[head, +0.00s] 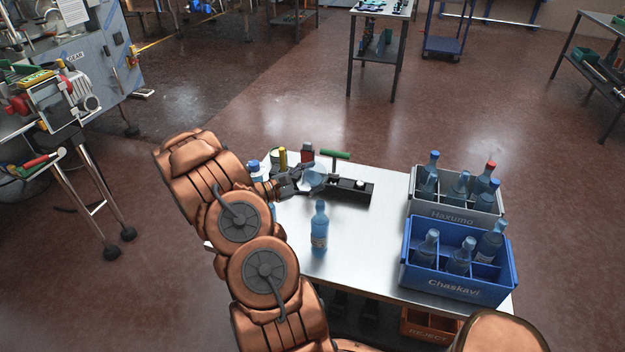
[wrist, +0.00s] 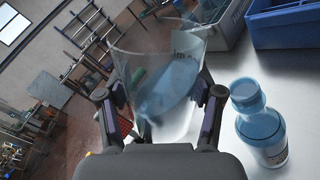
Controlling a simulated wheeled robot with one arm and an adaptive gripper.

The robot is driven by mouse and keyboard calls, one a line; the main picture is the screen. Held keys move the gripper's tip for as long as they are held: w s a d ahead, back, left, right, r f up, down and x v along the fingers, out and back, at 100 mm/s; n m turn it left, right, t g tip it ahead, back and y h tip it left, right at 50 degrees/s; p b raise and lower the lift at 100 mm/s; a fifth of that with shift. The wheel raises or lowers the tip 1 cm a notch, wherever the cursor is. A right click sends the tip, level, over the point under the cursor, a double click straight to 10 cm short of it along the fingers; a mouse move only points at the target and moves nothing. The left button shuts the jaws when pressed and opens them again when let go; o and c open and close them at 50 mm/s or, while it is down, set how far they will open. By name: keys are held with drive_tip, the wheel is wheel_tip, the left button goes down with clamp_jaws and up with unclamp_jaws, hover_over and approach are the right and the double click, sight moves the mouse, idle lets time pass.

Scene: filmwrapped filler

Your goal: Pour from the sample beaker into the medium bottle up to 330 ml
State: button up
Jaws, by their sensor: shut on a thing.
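The sample beaker (head: 314,180) is clear and holds some blue liquid. My gripper (head: 299,181) is shut on it above the back left of the table. In the wrist view the beaker (wrist: 158,92) sits between the two fingers of my gripper (wrist: 164,103), and the liquid lies slanted in it, so it is tilted. The medium bottle (head: 319,232) stands upright on the table, nearer than the beaker and apart from it, with blue contents and a label. It also shows in the wrist view (wrist: 264,135). I cannot read its level.
A grey crate (head: 455,216) and a blue crate (head: 456,287), both with bottles, stand on the right of the table (head: 375,235). A dark stand with a green bar (head: 335,155) and small containers (head: 307,151) are at the back.

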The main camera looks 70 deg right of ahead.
sight(312, 164)
drive_tip(key=shift+w+d+r+m+b, duration=0.1)
drive_tip(key=shift+r+m+b, duration=0.45)
drive_tip(key=shift+m, duration=0.4)
drive_tip(key=shift+w+r+m+b, duration=0.1)
drive_tip(key=shift+r+m+b, duration=0.35)
drive_tip(key=shift+m, duration=0.5)
drive_tip(key=shift+r+m+b, duration=0.6)
drive_tip(key=shift+m+b, duration=0.25)
drive_tip(key=shift+m, duration=0.45)
drive_tip(key=shift+s+r+m+b, duration=0.1)
drive_tip(key=shift+r+m+b, duration=0.3)
drive_tip(key=shift+b, duration=1.15)
idle(1.4)
